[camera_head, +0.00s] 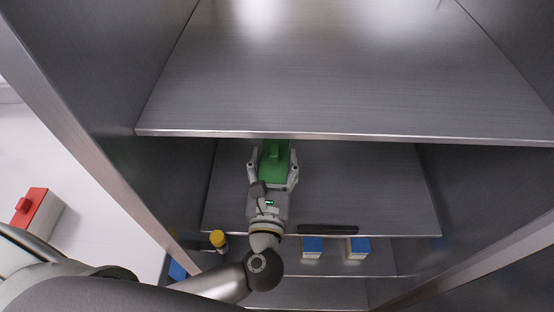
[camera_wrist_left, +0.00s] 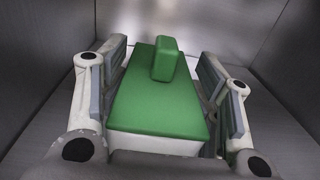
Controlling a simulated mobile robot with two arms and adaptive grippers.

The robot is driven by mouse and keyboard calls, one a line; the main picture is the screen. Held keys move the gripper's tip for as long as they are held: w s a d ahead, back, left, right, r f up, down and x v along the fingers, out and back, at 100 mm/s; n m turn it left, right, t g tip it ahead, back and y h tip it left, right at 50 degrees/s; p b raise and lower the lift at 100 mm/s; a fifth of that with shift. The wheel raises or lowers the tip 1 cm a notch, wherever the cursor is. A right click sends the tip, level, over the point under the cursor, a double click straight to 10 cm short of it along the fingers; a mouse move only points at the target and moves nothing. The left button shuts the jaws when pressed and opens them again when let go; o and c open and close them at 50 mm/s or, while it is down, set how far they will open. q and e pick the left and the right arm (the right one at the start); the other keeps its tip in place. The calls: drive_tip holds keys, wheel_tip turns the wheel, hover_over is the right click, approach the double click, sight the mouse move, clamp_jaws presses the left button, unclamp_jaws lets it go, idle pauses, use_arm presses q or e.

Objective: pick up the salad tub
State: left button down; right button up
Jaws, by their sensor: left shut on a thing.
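The salad tub (camera_head: 274,158) is a white box with a green lid and a raised green knob. It is on the middle shelf (camera_head: 380,185), under the upper shelf's front edge. The tub also shows in the left wrist view (camera_wrist_left: 160,100), upright between the finger pads. My left gripper (camera_head: 273,172) is shut on the tub, with one finger along each long side. I cannot tell whether the tub rests on the shelf or is slightly raised. The right gripper is not in view.
The upper shelf (camera_head: 330,70) lies just above my left gripper. A black bar (camera_head: 328,230) lies near the middle shelf's front edge. Two blue-topped boxes (camera_head: 312,247) (camera_head: 358,247) and a yellow-capped container (camera_head: 218,239) are lower down. A red-lidded box (camera_head: 31,212) stands outside at left.

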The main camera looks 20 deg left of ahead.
use_arm(q)
drive_tip(key=s+r+p, duration=0.1)
drive_tip(key=s+r, duration=0.1)
drive_tip(key=r, duration=0.1)
drive_tip(key=s+a+r+p, duration=0.1)
drive_tip(key=r, duration=0.1)
drive_tip(key=shift+s+p, duration=0.25)
drive_tip(key=shift+p, duration=0.1)
drive_tip(key=s+a+r, duration=0.2)
drive_tip(key=s+r, duration=0.1)
drive_tip(key=s, duration=0.6)
drive_tip(key=shift+r+b, duration=0.35)
drive_tip(key=shift+r, duration=0.05)
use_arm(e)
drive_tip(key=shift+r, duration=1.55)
use_arm(q)
drive_tip(key=shift+a+f, duration=0.1)
